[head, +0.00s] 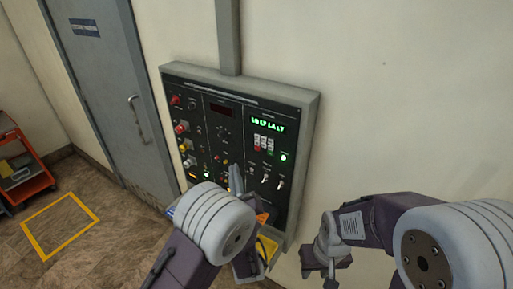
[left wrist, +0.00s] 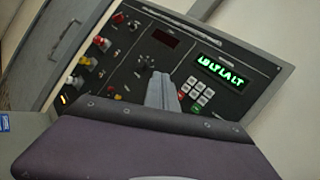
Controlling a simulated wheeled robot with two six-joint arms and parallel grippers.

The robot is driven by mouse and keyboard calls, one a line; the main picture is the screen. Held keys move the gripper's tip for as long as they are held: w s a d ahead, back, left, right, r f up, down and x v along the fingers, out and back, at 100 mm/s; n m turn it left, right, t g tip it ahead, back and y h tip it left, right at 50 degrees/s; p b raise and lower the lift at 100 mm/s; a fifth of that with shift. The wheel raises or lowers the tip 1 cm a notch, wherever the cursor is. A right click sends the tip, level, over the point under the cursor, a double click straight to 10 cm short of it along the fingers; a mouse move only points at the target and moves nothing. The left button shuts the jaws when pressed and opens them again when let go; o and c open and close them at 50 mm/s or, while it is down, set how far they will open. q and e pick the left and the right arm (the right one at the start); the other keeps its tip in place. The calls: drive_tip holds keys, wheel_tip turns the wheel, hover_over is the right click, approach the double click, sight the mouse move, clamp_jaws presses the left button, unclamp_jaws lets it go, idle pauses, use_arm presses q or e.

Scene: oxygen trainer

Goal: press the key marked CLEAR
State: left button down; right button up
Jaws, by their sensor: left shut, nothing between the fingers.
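The wall panel (head: 240,104) carries a small keypad (head: 264,143) below a lit green display. In the left wrist view the keypad (left wrist: 197,95) has pale keys, red keys at its left and a green key at the bottom. The key lettering is too small to read, so I cannot tell which is CLEAR. My left gripper (head: 237,175) is shut and empty, in front of the panel, below and left of the keypad. In the left wrist view its fingers (left wrist: 161,92) show just left of the keypad. My right gripper (head: 325,262) hangs right of the panel; its jaw opening is unclear.
The display (head: 268,124) shows green characters. Red and yellow knobs (head: 181,127) line the panel's left side, and toggle switches (head: 279,183) sit below the keypad. A grey door (head: 108,90) and a red cart (head: 25,176) stand left. The wall at right is bare.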

sight(257, 148)
use_arm(q)
drive_tip(key=w+d, duration=0.5)
drive_tip(key=w, duration=0.2)
drive_tip(key=shift+d, duration=0.1)
idle(2.0)
drive_tip(key=shift+w+d+b, duration=0.25)
drive_tip(key=shift+w+b, duration=0.15)
